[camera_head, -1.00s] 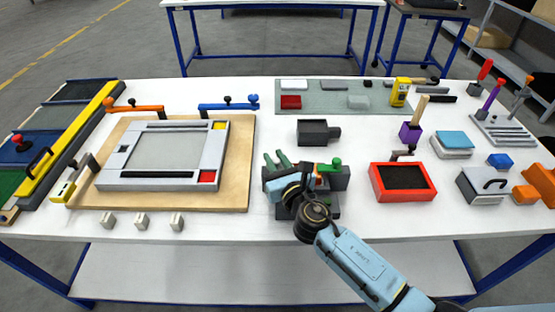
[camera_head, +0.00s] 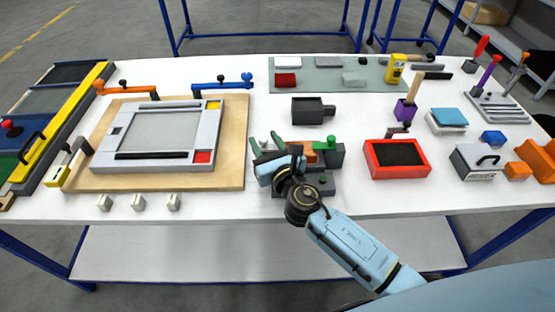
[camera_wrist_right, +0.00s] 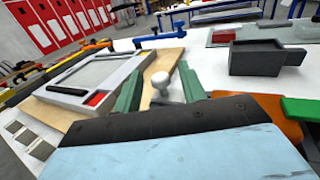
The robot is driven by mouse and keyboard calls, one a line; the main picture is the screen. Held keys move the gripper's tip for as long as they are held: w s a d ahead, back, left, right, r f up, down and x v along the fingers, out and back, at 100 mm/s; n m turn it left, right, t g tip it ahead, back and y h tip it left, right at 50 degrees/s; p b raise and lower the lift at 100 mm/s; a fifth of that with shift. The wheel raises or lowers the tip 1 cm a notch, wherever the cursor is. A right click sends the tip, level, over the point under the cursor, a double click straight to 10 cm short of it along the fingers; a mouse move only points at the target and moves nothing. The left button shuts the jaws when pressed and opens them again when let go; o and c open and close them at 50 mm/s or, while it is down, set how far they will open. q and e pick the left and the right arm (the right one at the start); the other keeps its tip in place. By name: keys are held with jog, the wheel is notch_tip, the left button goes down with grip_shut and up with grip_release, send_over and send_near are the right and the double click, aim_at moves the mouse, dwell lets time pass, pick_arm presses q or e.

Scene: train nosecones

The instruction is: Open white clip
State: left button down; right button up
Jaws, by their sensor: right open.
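My right gripper (camera_head: 268,146) is open, with its green fingers pointing toward the back left of the bench. It is over a dark grey fixture (camera_head: 324,184) near the middle of the bench. In the right wrist view, a white rounded knob (camera_wrist_right: 160,82) shows between the two spread green fingers, apart from both; I cannot tell whether it belongs to the white clip. In the head view my gripper and arm seem to hide it. An orange part (camera_wrist_right: 262,110) and a green lever (camera_wrist_right: 300,110) lie right beside the gripper. My left gripper is not in view.
A grey frame (camera_head: 215,140) lies on a wooden board (camera_head: 235,125) to the left. A dark grey box (camera_head: 307,111) stands behind the gripper. A red tray (camera_head: 397,175) is to the right. Three small pale blocks (camera_head: 138,203) stand near the front edge. Bare tabletop lies around the fixture.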

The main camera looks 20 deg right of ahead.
jog(key=s+d, duration=0.1)
jog(key=s, duration=1.1)
jog(key=shift+d, duration=0.15)
jog(key=shift+w, duration=0.1)
